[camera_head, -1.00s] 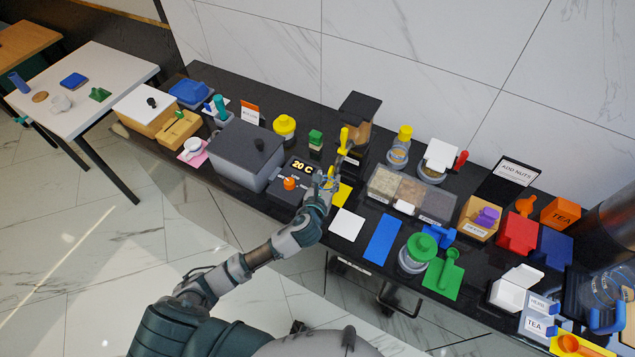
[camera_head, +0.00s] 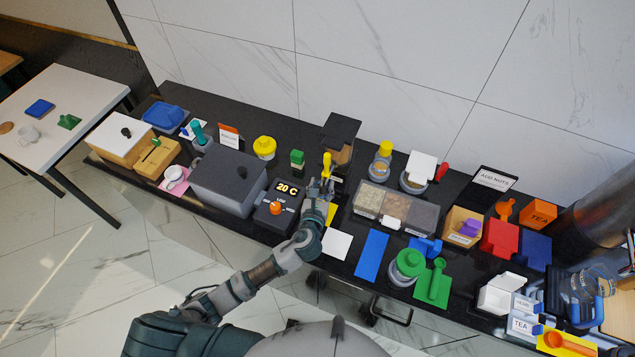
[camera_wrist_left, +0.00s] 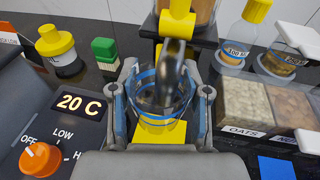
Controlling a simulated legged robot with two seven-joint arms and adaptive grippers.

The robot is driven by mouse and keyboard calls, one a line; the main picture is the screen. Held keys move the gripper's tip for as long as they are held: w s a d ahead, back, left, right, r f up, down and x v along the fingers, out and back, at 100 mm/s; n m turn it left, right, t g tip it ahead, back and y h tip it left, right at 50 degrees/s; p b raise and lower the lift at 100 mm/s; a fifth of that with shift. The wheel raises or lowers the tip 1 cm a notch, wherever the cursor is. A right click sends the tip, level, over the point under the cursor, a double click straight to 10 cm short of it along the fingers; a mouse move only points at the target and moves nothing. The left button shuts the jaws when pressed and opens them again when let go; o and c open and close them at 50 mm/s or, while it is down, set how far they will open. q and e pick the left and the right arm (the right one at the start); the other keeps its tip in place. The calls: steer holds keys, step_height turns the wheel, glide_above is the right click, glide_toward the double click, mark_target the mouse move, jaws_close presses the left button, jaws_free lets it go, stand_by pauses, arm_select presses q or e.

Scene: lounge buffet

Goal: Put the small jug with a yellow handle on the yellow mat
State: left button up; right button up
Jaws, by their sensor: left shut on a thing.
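The small clear jug (camera_wrist_left: 160,97) is between the two fingers of my left gripper (camera_wrist_left: 160,100) in the wrist view, and the gripper is shut on it. The jug looks roughly upright. In the head view my left gripper (camera_head: 318,190) largely hides it. The yellow mat (camera_wrist_left: 172,132) shows below and through the jug; its bare edge also shows in the head view (camera_head: 332,213). I cannot tell whether the jug touches the mat. A yellow upright part (camera_wrist_left: 176,24) rises behind the jug; I cannot tell whether it is the jug's handle. My right gripper is not seen.
A control panel with an orange knob (camera_head: 275,208) is left of the gripper. A dark-topped dispenser (camera_head: 341,130) stands behind it. Trays of oats and other dry food (camera_head: 370,198) are to the right. A white mat (camera_head: 336,244) and a blue mat (camera_head: 371,254) lie in front.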

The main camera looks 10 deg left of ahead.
arm_select(q)
steer(key=shift+s+d+r, duration=0.1)
steer(key=shift+d, duration=0.15)
steer(key=shift+s+d+r, duration=0.1)
steer(key=shift+d, duration=0.1)
steer(key=shift+p, duration=0.35)
steer(key=shift+f, duration=0.25)
steer(key=f+b, duration=0.1)
steer(key=f, duration=0.1)
steer(key=f+b, duration=0.1)
steer(key=f, duration=0.1)
steer(key=f+b, duration=0.1)
steer(key=f, duration=0.1)
steer(key=shift+a+f, duration=0.2)
steer(key=shift+a, duration=0.15)
steer(key=shift+d+f, duration=0.15)
steer(key=shift+f, duration=0.3)
steer(key=shift+d+f, duration=0.1)
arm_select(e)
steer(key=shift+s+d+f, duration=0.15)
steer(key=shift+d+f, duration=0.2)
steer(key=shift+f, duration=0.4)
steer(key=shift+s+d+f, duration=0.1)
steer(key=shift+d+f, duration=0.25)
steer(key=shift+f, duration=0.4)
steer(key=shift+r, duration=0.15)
